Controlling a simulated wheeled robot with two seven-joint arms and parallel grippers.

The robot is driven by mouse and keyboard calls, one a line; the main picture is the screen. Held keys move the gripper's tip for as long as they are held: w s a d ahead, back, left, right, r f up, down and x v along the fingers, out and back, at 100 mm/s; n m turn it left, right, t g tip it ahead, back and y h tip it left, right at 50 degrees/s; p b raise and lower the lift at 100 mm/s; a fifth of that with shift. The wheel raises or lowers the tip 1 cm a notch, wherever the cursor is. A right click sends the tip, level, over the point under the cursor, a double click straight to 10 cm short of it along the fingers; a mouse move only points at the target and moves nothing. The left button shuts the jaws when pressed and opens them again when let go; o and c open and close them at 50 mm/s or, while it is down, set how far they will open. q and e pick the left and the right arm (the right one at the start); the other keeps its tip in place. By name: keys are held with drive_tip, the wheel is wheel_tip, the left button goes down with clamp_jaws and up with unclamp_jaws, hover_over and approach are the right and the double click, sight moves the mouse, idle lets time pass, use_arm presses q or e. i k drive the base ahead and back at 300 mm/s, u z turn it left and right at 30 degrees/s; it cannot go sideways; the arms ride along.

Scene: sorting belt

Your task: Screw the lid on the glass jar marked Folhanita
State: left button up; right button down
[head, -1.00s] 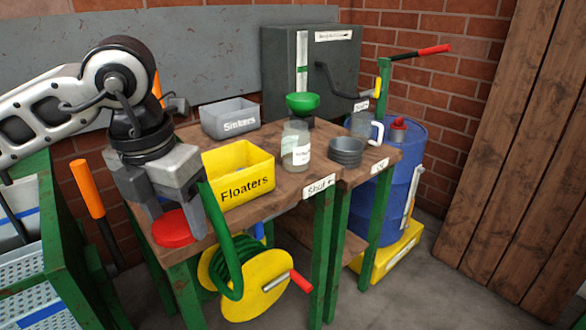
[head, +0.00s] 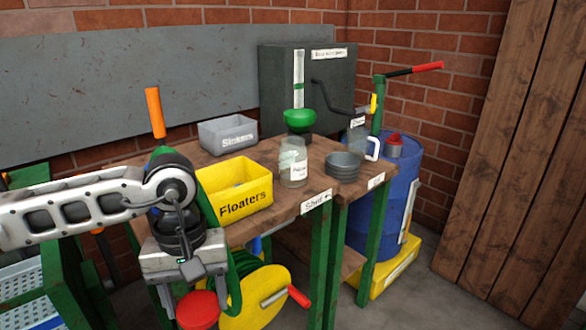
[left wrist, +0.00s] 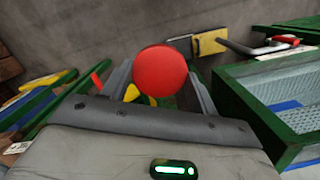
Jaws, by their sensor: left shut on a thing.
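The glass jar (head: 293,162) with a white label stands upright on the wooden bench, its top uncovered. The label's writing is too small to read surely. My left gripper (head: 192,298) is in front of the bench, low and to the left of the jar. It is shut on a round red lid (head: 198,311), which hangs below the fingers. In the left wrist view the red lid (left wrist: 160,80) sits between the two fingers, its flat face toward the camera. My right gripper is not in view.
The bench (head: 288,198) also carries a yellow Floaters bin (head: 245,204), a grey bin (head: 228,134), a green funnel (head: 299,120), stacked grey rings (head: 343,166) and a clear jug (head: 356,142). A yellow hose reel (head: 265,290) is below, near my gripper. A blue drum (head: 385,190) stands right.

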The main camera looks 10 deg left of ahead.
sight(292, 151)
drive_tip(key=u, duration=0.6)
drive_tip(key=k, duration=1.35)
drive_tip(key=u, duration=0.2)
drive_tip(key=i, duration=0.5)
drive_tip(key=z, duration=0.8)
drive_tip(key=i, duration=1.2)
drive_tip(key=u, duration=0.4)
